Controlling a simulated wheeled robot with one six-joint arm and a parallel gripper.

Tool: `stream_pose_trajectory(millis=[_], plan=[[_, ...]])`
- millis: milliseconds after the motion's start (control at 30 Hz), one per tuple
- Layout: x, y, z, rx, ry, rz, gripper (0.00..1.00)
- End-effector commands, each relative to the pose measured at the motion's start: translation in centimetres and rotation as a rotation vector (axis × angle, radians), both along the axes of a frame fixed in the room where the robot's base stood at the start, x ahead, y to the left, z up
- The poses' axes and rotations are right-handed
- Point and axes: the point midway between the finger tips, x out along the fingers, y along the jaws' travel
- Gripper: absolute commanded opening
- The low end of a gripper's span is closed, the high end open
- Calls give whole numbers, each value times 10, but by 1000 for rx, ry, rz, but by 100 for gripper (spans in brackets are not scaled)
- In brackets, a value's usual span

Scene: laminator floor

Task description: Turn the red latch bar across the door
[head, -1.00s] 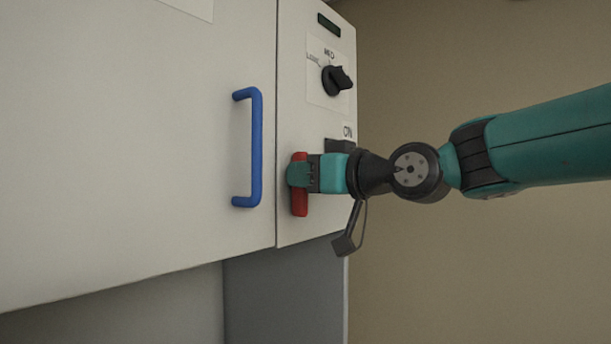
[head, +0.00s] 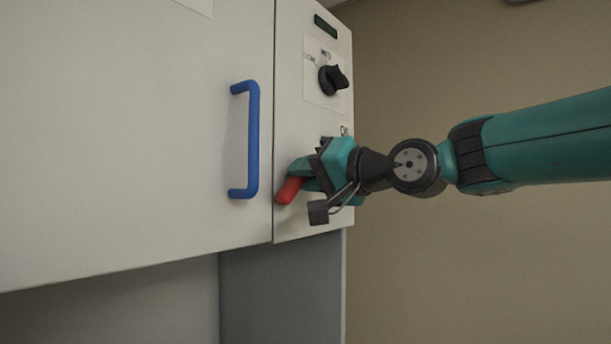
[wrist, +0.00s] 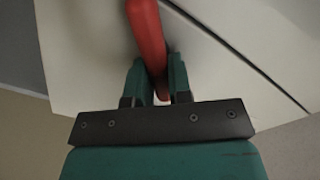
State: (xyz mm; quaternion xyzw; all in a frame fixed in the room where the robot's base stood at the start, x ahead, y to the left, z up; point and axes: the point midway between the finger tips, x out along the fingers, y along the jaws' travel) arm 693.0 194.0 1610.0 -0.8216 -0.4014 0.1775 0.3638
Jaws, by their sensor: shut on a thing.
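The red latch bar (head: 288,190) is on the panel just right of the door seam, below the black knob. It tilts, its visible lower end pointing down and left toward the door edge. My gripper (head: 302,176) is shut on the bar, and its body hides the bar's upper part in the head view. In the wrist view the red bar (wrist: 149,45) runs between the two green fingers of my gripper (wrist: 157,80). The white door (head: 130,150) is flush with the panel and carries a blue handle (head: 254,140).
The black rotary knob (head: 332,79) and a small dark display (head: 325,26) are above the latch on the panel. A switch behind my gripper is mostly hidden. A grey lower cabinet (head: 282,290) is beneath. The space right of the panel is open before a beige wall.

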Motion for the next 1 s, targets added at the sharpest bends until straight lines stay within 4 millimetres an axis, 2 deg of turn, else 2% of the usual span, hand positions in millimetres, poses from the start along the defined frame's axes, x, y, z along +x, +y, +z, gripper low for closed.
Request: stream_pose_trajectory(millis=[600,1000], plan=[[4,-3,-8,336,433,-2,0],[4,-3,-11,446,573,-3,0]])
